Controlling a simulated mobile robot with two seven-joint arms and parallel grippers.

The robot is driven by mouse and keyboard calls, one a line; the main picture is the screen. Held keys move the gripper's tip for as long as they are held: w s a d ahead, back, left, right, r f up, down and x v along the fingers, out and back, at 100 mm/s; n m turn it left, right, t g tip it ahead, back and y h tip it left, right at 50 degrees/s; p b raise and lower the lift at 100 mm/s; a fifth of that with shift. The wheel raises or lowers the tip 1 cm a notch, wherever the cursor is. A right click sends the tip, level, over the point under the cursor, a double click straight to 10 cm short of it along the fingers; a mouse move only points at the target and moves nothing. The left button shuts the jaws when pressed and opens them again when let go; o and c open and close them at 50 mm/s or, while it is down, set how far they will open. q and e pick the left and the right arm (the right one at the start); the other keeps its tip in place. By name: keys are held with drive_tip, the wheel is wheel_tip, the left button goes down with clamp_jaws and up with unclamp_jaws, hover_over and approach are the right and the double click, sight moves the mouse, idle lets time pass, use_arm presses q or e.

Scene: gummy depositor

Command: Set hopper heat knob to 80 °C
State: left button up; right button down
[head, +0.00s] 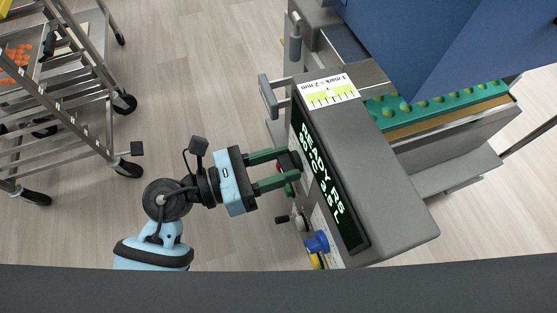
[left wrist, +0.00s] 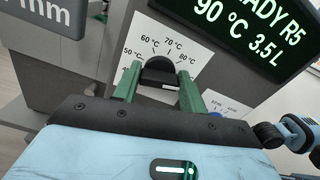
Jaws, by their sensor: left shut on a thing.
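My left gripper (head: 283,168) is shut on the black hopper heat knob (left wrist: 158,72) on the depositor's panel. The green fingers stand on either side of the knob in the left wrist view. The white dial plate (left wrist: 150,28) around the knob has marks reading 50, 60, 70 and 80 °C; part of the scale is hidden by the gripper. I cannot tell the knob's pointer direction. The black display (left wrist: 250,28) reads "READY R5", "90 °C" and "3.5 L" in green; it also shows in the head view (head: 325,175).
A blue knob (head: 317,242) and a small lever (head: 298,219) sit lower on the same panel. A green mould tray (head: 440,103) lies behind the panel under a blue housing (head: 430,40). A wheeled metal rack (head: 80,90) stands at the left, with clear floor between.

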use_arm(q)
drive_tip(key=n+p, duration=0.4)
drive_tip(key=p, duration=0.1)
drive_tip(key=shift+r, duration=0.15)
drive_tip(key=shift+w+n+p, duration=0.1)
drive_tip(key=shift+n+p, duration=0.6)
drive_tip(key=shift+p, duration=0.05)
drive_tip(key=shift+n+p, duration=0.3)
drive_tip(key=shift+f+n+p, duration=0.25)
drive_tip(key=shift+n+p, duration=0.25)
drive_tip(key=shift+n, duration=0.1)
use_arm(e)
wheel_tip(320, 180, up, 8)
drive_tip(key=a, duration=0.1)
drive_tip(key=shift+w+a+f, duration=0.15)
drive_tip(key=shift+f, duration=0.1)
drive_tip(key=shift+w+r+t, duration=0.1)
drive_tip(key=shift+w+t, duration=0.15)
drive_tip(key=shift+t, duration=0.05)
use_arm(q)
drive_tip(key=o, duration=1)
use_arm(e)
drive_tip(key=shift+w, duration=0.1)
use_arm(q)
drive_tip(key=shift+a, duration=0.1)
